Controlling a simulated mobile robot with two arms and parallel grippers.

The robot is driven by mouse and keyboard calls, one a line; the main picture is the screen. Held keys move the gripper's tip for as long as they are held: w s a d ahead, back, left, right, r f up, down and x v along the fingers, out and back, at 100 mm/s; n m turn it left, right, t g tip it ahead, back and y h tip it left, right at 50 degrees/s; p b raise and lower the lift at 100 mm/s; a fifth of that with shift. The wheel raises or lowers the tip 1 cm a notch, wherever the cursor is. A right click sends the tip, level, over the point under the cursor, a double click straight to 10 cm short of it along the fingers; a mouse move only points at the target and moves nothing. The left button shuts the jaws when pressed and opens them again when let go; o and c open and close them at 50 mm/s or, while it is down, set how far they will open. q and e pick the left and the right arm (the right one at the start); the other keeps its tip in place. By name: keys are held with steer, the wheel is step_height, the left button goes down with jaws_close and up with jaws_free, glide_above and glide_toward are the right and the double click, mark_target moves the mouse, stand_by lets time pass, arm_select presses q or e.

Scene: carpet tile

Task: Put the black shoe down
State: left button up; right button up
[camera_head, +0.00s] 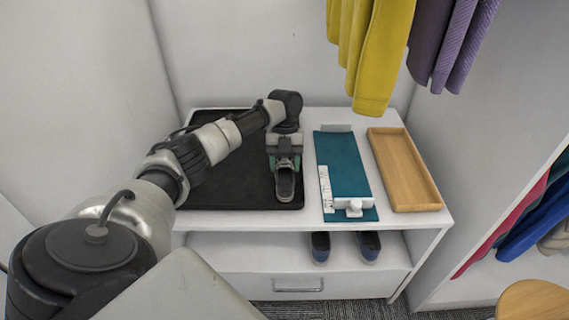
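My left gripper (285,155) points down over the black mat (240,180) on the white shelf unit. A black shoe (285,186) is directly under it, with its toe toward the front edge of the mat. The gripper's fingers are at the shoe's rear part and appear to be around it, so it looks shut on the shoe. The heel is hidden by the gripper. I cannot tell whether the sole touches the mat. My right gripper is not in view.
Right of the mat lie a teal board (342,165) with a white measuring slider (352,206) and an empty wooden tray (403,170). A pair of dark shoes (320,247) stands on the lower shelf. Yellow (375,60) and purple (445,45) clothes hang above.

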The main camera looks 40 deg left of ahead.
arm_select(q)
steer(key=shift+o, duration=0.7)
steer(key=p+v, duration=0.2)
steer(key=v, duration=1)
steer(key=shift+s, duration=0.15)
